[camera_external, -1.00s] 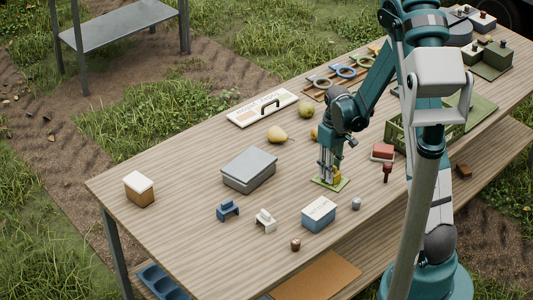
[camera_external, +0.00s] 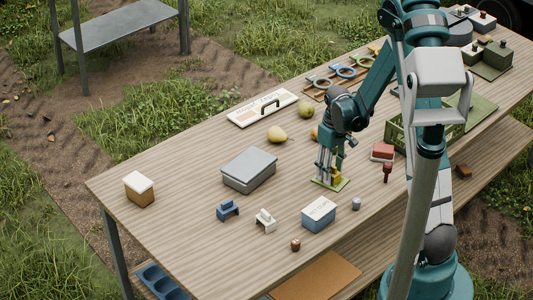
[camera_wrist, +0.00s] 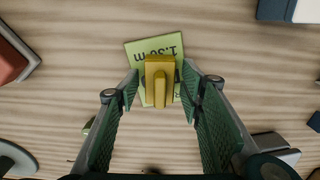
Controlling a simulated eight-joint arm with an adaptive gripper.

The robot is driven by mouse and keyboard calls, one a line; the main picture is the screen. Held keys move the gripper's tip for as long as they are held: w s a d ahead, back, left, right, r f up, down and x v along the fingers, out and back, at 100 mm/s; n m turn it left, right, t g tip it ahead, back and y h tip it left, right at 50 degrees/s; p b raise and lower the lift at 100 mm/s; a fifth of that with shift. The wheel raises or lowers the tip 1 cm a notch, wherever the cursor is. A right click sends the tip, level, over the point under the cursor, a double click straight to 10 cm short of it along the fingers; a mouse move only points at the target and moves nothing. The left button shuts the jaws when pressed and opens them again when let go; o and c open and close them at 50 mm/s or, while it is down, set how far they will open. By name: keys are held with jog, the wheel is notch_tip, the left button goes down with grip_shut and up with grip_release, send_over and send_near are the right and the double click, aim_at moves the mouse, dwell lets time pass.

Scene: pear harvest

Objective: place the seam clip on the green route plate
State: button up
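The yellow seam clip (camera_wrist: 159,66) sits on the light green route plate (camera_wrist: 134,50), which reads "1.50 m" upside down in the wrist view. In the external view the clip (camera_external: 337,174) also shows on the green plate (camera_external: 343,184), partly behind my fingers. My gripper (camera_wrist: 161,84) is open, its two green-padded fingers on either side of the clip with a small gap on each side. In the external view my gripper (camera_external: 327,177) is low over the plate. The clip's underside is hidden.
Nearby are a blue box (camera_external: 319,217), a small grey cylinder (camera_external: 356,203), a red block (camera_external: 382,152) and a dark red handled tool (camera_external: 387,172). A grey case (camera_external: 249,171), a white clip (camera_external: 265,221) and a blue clip (camera_external: 228,209) lie left.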

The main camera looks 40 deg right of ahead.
jog(key=shift+d+r+p, duration=0.1)
jog(key=shift+r+p, duration=0.75)
jog(key=shift+r, duration=5.15)
jog(key=shift+r, duration=0.1)
jog(key=s+a+r+t, duration=0.2)
jog(key=s+a+r, duration=0.1)
jog(key=a+r, duration=0.35)
jog(key=s+a+r+t, duration=0.1)
jog(key=s+a+r, duration=0.2)
jog(key=a+r, duration=0.35)
jog(key=s+a+r+t, duration=0.4)
jog(key=s+a+r, duration=0.3)
jog(key=s+a, duration=0.3)
jog(key=shift+s, duration=1.1)
